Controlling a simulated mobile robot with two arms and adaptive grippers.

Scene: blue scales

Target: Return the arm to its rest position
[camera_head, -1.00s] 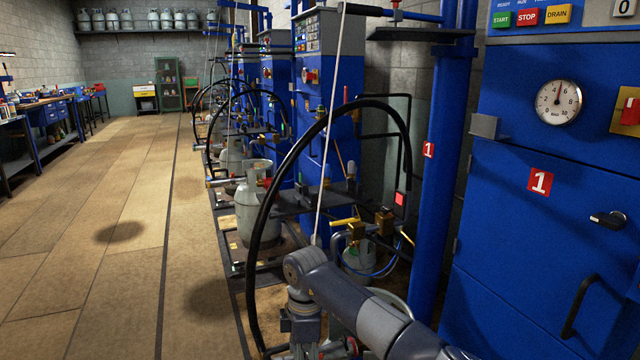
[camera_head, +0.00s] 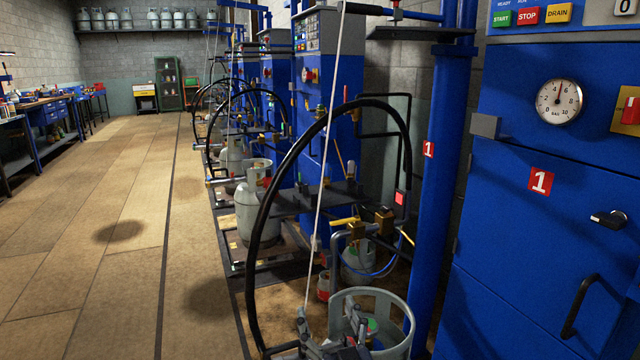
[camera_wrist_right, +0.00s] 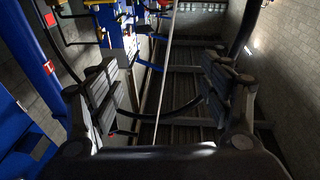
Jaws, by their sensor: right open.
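My right gripper (camera_head: 330,338) shows at the bottom edge of the head view, in front of the grey collar of a gas cylinder (camera_head: 372,300). In the right wrist view its two grey padded fingers (camera_wrist_right: 160,88) stand wide apart, with nothing held between them. A thin pale line (camera_head: 325,170) runs down from above to near this gripper; in the right wrist view it crosses the gap between the fingers. I cannot tell whether it touches the gripper. My left gripper is not in view.
A black hose (camera_head: 268,190) arches over the near scale. A blue post (camera_head: 443,180) and a blue cabinet (camera_head: 500,240) with a gauge (camera_head: 558,102) stand at right. More blue stations and a grey cylinder (camera_head: 252,205) lie beyond. The floor (camera_head: 90,270) at left is clear.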

